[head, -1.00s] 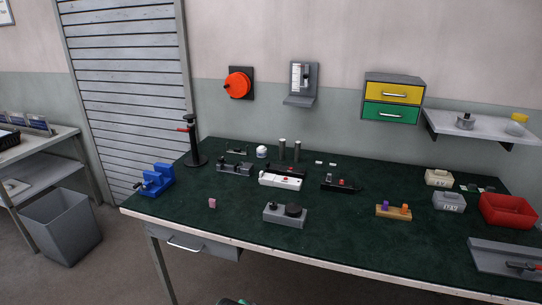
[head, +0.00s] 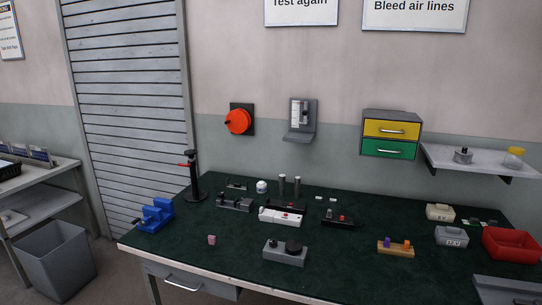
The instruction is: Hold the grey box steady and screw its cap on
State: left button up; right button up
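A grey box (head: 284,254) with a round black part (head: 293,246) on its right half sits near the front middle of the green-topped bench. I cannot tell whether this black part is a cap or how firmly it is seated. A second, lighter grey box (head: 451,237) with a printed label stands on the right of the bench. Which grey box is meant is not clear from the picture. Neither of my grippers is in the head view.
The bench (head: 340,273) also bears a blue vise (head: 157,214), a pink cube (head: 211,240), a white device (head: 281,217), a wooden block with pegs (head: 395,248) and a red bin (head: 511,245). The front left of the bench top is mostly clear.

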aim_at(278, 253)
jog(key=z, duration=0.2)
jog(key=i+j+z, duration=0.15)
jog(key=j+z, duration=0.15)
jog(key=i+j+z, duration=0.1)
jog(key=j+z, duration=0.5)
jog(key=j, duration=0.15)
jog(key=i+j, duration=0.1)
jog(key=j, duration=0.8)
jog(key=i+j+z, duration=0.1)
jog(key=j, duration=0.3)
